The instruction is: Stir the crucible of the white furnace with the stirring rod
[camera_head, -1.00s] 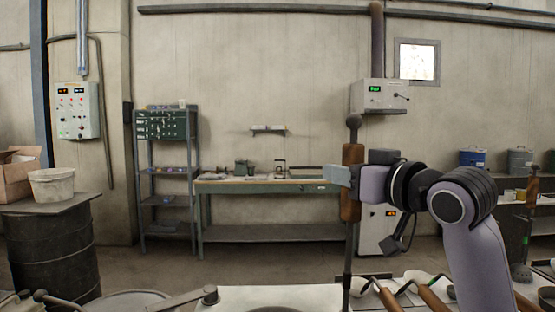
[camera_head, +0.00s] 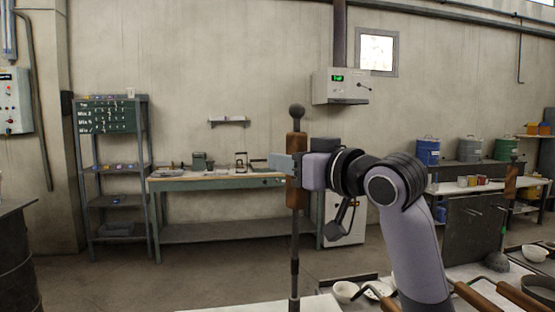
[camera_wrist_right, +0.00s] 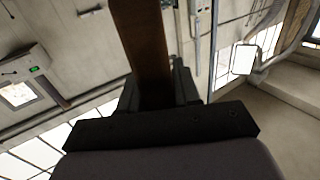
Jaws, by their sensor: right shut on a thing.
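My right gripper (camera_head: 294,166) is shut on the wooden handle of the stirring rod (camera_head: 295,196). The rod stands upright, with a dark ball at its top and a dark shaft running down past the lower edge of the head view. Its lower end is out of view. In the right wrist view the brown handle (camera_wrist_right: 143,40) rises from between the jaws. The white furnace and its crucible cannot be made out for sure; only a white surface (camera_head: 225,308) shows at the bottom edge. My left gripper is not in view.
Small white bowls (camera_head: 345,291) and wooden-handled tools (camera_head: 475,298) lie at the lower right. A workbench (camera_head: 215,182) and a shelf rack (camera_head: 113,170) stand at the back wall. A dark drum (camera_head: 15,260) is at the left edge. Open floor lies between.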

